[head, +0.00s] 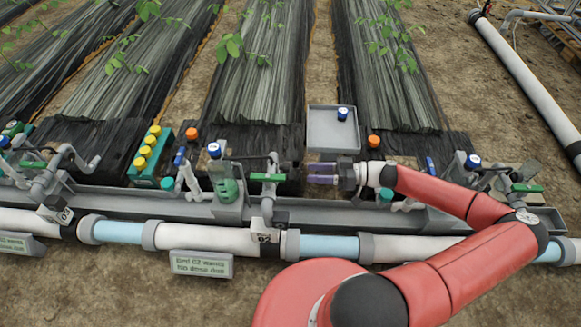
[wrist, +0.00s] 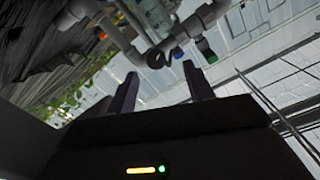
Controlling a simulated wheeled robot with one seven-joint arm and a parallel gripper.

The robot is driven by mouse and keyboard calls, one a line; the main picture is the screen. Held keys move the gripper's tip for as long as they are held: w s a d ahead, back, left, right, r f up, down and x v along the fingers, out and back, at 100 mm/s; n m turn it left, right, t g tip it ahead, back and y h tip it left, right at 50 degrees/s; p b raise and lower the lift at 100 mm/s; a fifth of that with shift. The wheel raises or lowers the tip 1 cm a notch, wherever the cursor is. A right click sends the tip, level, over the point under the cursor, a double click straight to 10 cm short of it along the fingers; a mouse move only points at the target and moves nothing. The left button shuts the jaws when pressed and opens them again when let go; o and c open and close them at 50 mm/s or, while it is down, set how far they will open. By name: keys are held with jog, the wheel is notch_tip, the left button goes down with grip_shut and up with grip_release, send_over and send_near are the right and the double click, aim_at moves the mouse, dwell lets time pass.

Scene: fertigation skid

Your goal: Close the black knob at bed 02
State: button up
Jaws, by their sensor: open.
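My gripper (head: 309,174) is open, its two purple fingers pointing left across the pipework, right of the green-handled valve (head: 267,177) above the 02 tag (head: 263,238). I cannot clearly pick out the black knob in the head view. A sign (head: 201,264) in front of the main pipe mentions bed 02 and no dose.
A grey tray (head: 331,130) holding a blue-topped bottle (head: 342,114) stands behind my gripper. A green bottle-shaped part (head: 222,180) and a yellow-capped green rack (head: 149,155) are to the left. Another green-handled valve (head: 527,188) is at the right. Bare soil lies in front.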

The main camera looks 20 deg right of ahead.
aim_at(286, 167)
jog(key=w+x, duration=0.1)
jog(key=x, duration=0.6)
jog(key=shift+r+t+b, duration=0.3)
jog(key=shift+t, duration=0.1)
jog(key=shift+w, duration=0.1)
jog(key=shift+c, duration=0.4)
jog(key=c, duration=0.9)
